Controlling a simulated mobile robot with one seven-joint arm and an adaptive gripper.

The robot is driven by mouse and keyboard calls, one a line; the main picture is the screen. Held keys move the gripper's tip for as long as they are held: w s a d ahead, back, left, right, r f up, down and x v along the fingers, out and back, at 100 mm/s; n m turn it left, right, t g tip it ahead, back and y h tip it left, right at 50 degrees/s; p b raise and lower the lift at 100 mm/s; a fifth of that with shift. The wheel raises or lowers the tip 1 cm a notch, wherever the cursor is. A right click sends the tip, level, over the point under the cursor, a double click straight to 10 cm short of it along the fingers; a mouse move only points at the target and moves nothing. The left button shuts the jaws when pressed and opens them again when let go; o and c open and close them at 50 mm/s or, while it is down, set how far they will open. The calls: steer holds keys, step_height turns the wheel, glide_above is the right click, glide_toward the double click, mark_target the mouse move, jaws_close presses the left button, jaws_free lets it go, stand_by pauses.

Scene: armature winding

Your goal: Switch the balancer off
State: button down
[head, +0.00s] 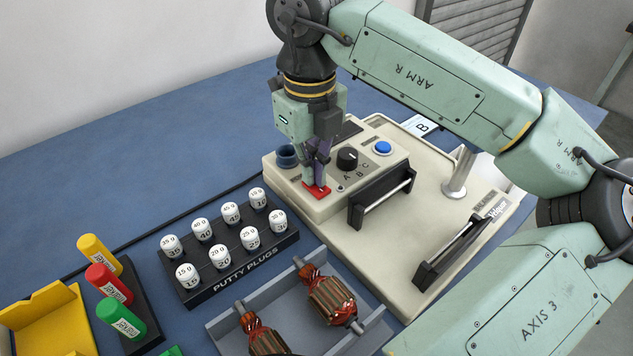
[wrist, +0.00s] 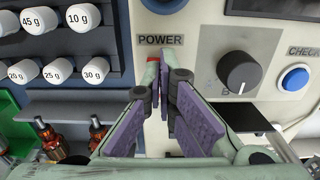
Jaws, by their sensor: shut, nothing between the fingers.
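The balancer (head: 429,226) is a cream machine on the blue bench. Its red power switch (head: 318,192) sits at the front left of the control panel. In the wrist view the POWER label (wrist: 160,40) shows just above the fingertips, with only a sliver of red beside them. My gripper (head: 317,176) is shut and empty, pointing down at the red switch. Its purple-padded fingers also fill the middle of the wrist view (wrist: 164,82). The fingers hide most of the switch there, so I cannot tell whether they touch it or which way it is set.
A black A-B-C knob (head: 348,158) and a blue button (head: 383,147) sit right of the switch. The putty plugs rack (head: 232,270) and a grey tray (head: 375,331) with two armatures lie in front. Markers stand left.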

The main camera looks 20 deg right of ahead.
steer(key=shift+r+p, duration=2)
steer(key=shift+r, duration=1.45)
steer(key=shift+f, duration=0.1)
